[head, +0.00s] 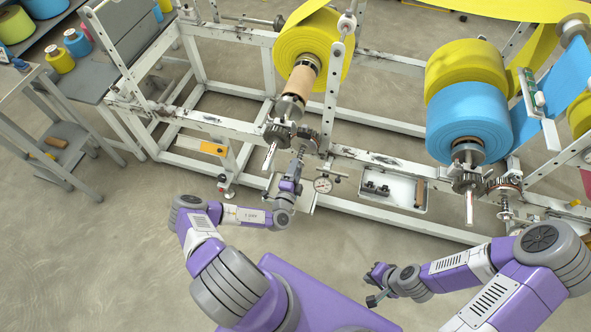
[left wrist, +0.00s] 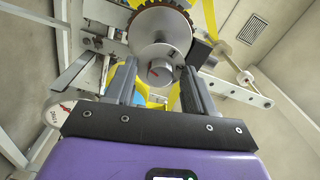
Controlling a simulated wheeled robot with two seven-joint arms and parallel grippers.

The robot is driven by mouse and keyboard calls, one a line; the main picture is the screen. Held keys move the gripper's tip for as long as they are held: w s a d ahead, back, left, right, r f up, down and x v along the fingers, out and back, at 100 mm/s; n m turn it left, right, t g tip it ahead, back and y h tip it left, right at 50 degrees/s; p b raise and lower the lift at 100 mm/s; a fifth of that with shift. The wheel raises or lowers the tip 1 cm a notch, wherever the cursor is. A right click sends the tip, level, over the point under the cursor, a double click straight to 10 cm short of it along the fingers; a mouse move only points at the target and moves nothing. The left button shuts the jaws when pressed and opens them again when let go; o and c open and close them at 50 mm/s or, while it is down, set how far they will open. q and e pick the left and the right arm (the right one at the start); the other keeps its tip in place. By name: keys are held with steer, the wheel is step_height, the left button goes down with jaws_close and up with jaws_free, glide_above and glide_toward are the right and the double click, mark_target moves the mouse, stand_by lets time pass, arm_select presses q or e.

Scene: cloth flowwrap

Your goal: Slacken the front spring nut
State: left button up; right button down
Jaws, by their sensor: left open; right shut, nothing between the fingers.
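My left gripper (head: 299,157) reaches up from below to the brake assembly at the near end of the left roll's shaft. In the left wrist view its two fingers (left wrist: 160,90) are open and stand on either side of a small round grey end piece with a red mark (left wrist: 160,71), apparently the spring nut. A grey disc (left wrist: 160,42) and a toothed wheel (left wrist: 152,8) are behind it. I cannot tell whether the fingers touch it. In the head view the nut is hidden by my gripper. My right gripper (head: 373,284) is shut and empty, low over the floor.
A dial gauge (head: 322,185) hangs right of my left gripper. A white tray (head: 393,190) sits on the frame's lower rail. A second brake with a spring (head: 504,211) is at the right, below blue and yellow rolls. The floor (head: 90,260) at left is clear.

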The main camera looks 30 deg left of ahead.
arm_select(q)
steer(key=p+v, duration=0.1)
steer(key=v, duration=0.6)
steer(key=shift+s, duration=0.3)
